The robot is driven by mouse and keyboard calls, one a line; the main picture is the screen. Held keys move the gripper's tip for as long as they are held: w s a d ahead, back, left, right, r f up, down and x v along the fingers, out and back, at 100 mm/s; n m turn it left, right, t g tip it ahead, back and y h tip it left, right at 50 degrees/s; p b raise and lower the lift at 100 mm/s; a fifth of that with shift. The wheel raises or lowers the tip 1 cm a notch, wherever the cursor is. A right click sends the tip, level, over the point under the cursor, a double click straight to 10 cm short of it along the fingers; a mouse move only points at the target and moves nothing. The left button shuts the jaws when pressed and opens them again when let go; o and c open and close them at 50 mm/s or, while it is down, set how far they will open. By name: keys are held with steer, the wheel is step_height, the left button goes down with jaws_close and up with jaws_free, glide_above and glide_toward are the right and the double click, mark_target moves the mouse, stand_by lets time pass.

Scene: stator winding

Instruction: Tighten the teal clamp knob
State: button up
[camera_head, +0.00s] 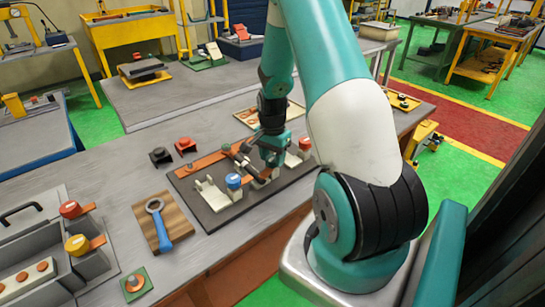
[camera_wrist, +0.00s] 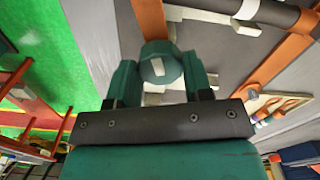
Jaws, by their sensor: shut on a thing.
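The teal clamp knob (camera_wrist: 168,62) is round with a pale stripe on its face. In the wrist view it sits between the two teal fingers of my gripper (camera_wrist: 163,80), which is shut on it. In the head view my gripper (camera_head: 272,158) points down over the dark fixture plate (camera_head: 205,218), and the knob is hidden there by the gripper. An orange bar (camera_head: 215,156) and a dark rod (camera_head: 243,163) lie beside the gripper on the plate.
A blue knob (camera_head: 233,181) stands close at the left and a red knob (camera_head: 305,144) close at the right. A blue-handled ring wrench (camera_head: 161,225) lies on a wooden board (camera_head: 148,226). Black and red blocks stand behind the plate.

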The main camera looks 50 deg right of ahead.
mark_target(272, 158)
steer(key=shift+w+r+m, duration=0.15)
steer(key=shift+m, duration=0.95)
steer(key=o, duration=0.9)
step_height(272, 158, up, 17)
steer(key=shift+r+b, duration=0.15)
steer(key=shift+b, duration=1.1)
steer(key=shift+a, duration=0.1)
